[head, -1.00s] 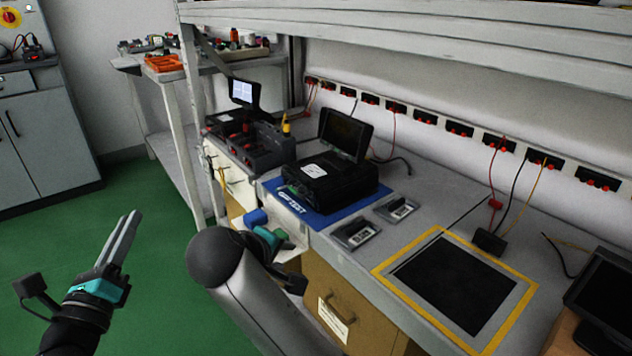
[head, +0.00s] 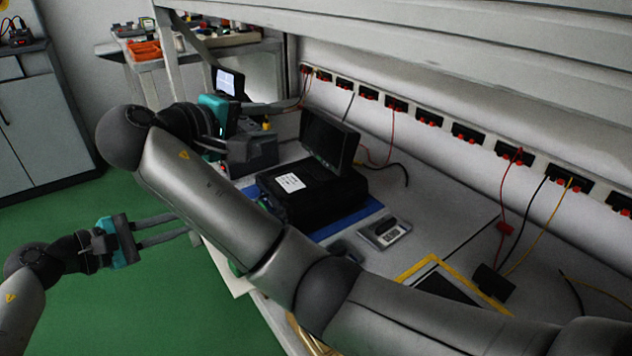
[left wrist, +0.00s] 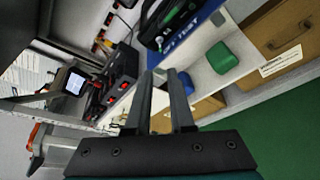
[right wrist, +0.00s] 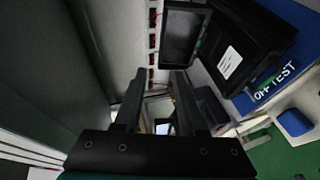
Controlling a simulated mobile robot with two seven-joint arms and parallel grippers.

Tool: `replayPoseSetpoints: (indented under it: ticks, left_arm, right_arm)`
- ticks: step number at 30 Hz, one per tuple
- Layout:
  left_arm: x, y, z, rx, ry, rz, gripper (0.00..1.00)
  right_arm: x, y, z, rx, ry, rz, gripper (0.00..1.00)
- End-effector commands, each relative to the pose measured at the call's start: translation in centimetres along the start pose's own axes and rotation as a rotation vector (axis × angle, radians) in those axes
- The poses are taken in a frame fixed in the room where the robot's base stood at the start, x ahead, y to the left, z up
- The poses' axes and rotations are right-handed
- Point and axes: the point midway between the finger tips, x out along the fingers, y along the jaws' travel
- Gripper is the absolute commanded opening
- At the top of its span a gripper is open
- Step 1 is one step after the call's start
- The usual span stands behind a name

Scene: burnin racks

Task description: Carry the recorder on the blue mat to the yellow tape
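The recorder (head: 312,192), a black case with a raised screen (head: 330,140), sits on the blue mat (head: 350,222). My right arm hides part of the mat's near side. The recorder also shows in the right wrist view (right wrist: 250,45). The yellow tape (head: 418,267) outlines a dark area to the right, mostly hidden by my right arm. My right gripper (head: 292,104) is open and empty, beyond and left of the recorder's screen, its fingers pointing right. My left gripper (head: 187,224) is open and empty left of the bench, apart from the recorder.
Two small flat devices lie between mat and tape; one (head: 385,231) shows clearly. A grey unit (head: 252,150) and another lit screen (head: 229,82) stand left of the recorder. Sockets with red, black and yellow leads line the wall. A black block (head: 492,282) lies by the tape.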

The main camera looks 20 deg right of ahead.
Motion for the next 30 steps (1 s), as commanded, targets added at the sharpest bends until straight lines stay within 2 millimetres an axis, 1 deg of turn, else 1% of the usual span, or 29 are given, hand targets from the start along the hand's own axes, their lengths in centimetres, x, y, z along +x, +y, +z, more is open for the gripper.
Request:
replayPoseSetpoints:
  ticks: [5, 8, 11, 21, 30]
  left_arm:
    - [0.1, 0.0, 0.0, -0.002, -0.001, 0.001, 0.21]
    - [0.7, 0.0, 0.1, -0.003, -0.003, 0.002, 0.21]
    - [1.9, 0.0, 0.1, -0.006, -0.004, 0.002, 0.21]
    - [7.6, 0.1, 0.2, -0.006, -0.005, 0.003, 0.21]
    - [11.3, 0.1, 0.1, -0.006, -0.003, 0.004, 0.21]
  right_arm:
    - [0.1, 0.0, 0.0, 0.001, 0.0, -0.001, 0.4]
    - [0.7, 0.0, 0.0, 0.0, -0.001, 0.0, 0.4]
    - [1.9, 0.0, 0.1, -0.001, -0.002, 0.0, 0.4]
    - [7.6, 0.0, 0.1, 0.001, -0.003, 0.0, 0.4]
    - [11.3, 0.0, 0.0, 0.0, -0.002, 0.0, 0.4]
